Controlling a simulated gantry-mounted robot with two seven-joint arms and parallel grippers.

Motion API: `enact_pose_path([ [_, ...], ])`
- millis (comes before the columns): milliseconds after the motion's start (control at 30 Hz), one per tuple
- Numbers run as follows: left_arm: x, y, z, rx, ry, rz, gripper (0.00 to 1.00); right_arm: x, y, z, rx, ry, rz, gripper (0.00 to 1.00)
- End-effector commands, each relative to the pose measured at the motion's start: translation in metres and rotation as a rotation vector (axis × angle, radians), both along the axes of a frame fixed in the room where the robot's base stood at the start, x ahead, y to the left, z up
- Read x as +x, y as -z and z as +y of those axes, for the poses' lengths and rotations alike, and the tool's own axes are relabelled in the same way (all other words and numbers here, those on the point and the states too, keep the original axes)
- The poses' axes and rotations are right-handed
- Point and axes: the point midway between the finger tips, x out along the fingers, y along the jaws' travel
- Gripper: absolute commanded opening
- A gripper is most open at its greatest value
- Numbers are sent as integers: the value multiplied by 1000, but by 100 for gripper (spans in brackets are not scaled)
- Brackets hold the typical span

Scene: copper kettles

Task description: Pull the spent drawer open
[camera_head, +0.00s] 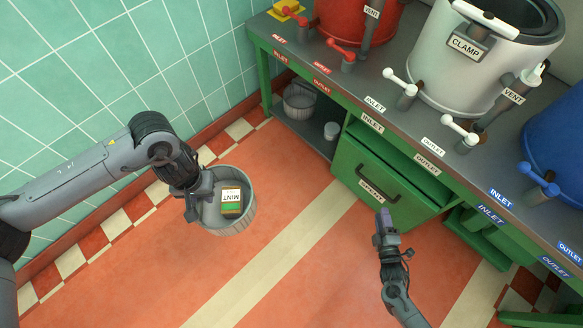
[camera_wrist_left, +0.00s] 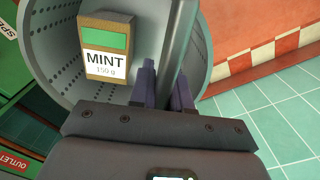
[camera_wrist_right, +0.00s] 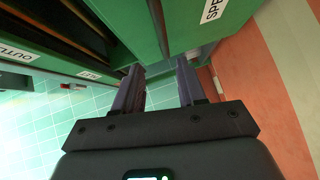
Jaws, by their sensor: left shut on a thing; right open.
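The spent drawer (camera_head: 350,162) is a green front under the counter, with a dark bar handle (camera_head: 379,181) and a white label. It also shows in the right wrist view (camera_wrist_right: 185,22), with part of its label. I cannot tell whether it stands out at all. My right gripper (camera_head: 384,214) is open and empty, just in front of the drawer and below the handle; in its wrist view the fingers (camera_wrist_right: 160,85) are spread.
The counter (camera_head: 395,110) carries red, white and blue kettles with lever taps; its edge overhangs the drawer. Orange floor (camera_head: 290,265) is clear between my grippers.

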Motion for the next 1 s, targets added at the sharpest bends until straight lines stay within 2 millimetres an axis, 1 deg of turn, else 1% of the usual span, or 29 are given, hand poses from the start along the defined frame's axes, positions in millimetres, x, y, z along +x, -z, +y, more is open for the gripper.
enact_pose_path([
  [33,1,5,0,-1,0,-2,0,2,5,0,0,0,-2,40],
  [167,1,11,0,-1,0,-2,0,8,9,0,0,0,-4,40],
  [267,1,17,0,-1,0,-2,0,17,11,-1,0,0,-5,40],
  [367,1,24,0,-1,0,-2,0,30,13,-3,-1,0,-7,40],
  [700,1,54,0,-1,0,-2,0,85,22,-7,0,0,-6,40],
  [833,1,63,0,-1,0,-2,0,102,23,-8,-1,1,-6,40],
  [1000,1,69,0,-1,0,-2,0,116,24,-9,1,0,-5,40],
])
